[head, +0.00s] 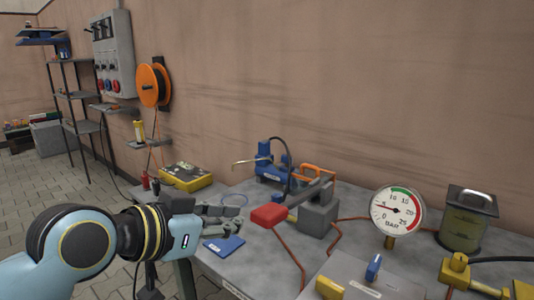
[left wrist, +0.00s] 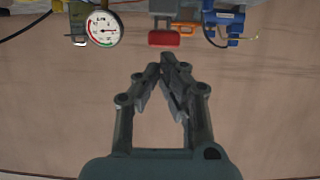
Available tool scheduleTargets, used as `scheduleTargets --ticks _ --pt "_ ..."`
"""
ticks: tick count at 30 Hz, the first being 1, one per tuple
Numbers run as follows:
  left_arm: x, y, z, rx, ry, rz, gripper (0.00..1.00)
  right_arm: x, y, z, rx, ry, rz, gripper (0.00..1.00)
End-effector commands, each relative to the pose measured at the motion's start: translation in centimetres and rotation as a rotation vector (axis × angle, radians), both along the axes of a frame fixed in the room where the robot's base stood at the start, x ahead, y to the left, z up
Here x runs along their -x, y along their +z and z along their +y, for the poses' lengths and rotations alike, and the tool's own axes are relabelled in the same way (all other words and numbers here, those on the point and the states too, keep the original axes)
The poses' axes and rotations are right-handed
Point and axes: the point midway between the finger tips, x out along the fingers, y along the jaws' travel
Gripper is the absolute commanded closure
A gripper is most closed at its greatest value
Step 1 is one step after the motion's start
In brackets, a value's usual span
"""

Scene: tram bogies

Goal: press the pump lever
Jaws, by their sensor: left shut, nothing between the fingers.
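The pump lever is a dark bar with a red pad (head: 268,216) at its near end, set by a grey block (head: 317,221) on the grey bench. The red pad also shows in the left wrist view (left wrist: 165,38), where the scene appears upside down. My left gripper (head: 238,219) is shut and empty, just left of the red pad and apart from it. Its fingertips (left wrist: 170,72) meet in the left wrist view, with a gap to the pad. A dial gauge (head: 396,210) marked BAR stands to the right. My right gripper is not in view.
A blue pump-like device (head: 270,174) and an orange clamp (head: 318,172) stand behind the lever. A blue card (head: 224,245) lies below my left gripper. A yellow case (head: 185,177) sits at the bench's left. A lidded container (head: 465,220) stands at right.

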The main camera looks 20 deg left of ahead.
Motion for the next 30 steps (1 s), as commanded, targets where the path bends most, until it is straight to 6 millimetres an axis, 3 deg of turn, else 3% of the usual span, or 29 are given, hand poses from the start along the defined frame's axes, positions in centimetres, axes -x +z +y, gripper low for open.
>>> scheduleTargets --ticks 1,6,9,24,30 --pt "-0.1 2.6 -0.1 0.000 0.004 0.002 1.00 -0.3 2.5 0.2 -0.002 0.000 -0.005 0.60" --pt "-0.6 6.1 -0.3 0.005 0.013 -0.007 1.00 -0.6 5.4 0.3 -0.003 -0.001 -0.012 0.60" --pt "-0.8 7.2 -0.4 0.011 0.013 -0.013 1.00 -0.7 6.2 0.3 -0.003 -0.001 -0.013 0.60" --pt "-1.0 7.4 -0.5 0.012 0.013 -0.017 1.00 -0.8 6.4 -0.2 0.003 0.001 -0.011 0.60" --pt "-2.8 6.7 -1.2 0.015 0.014 -0.017 1.00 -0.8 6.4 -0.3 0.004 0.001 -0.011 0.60"
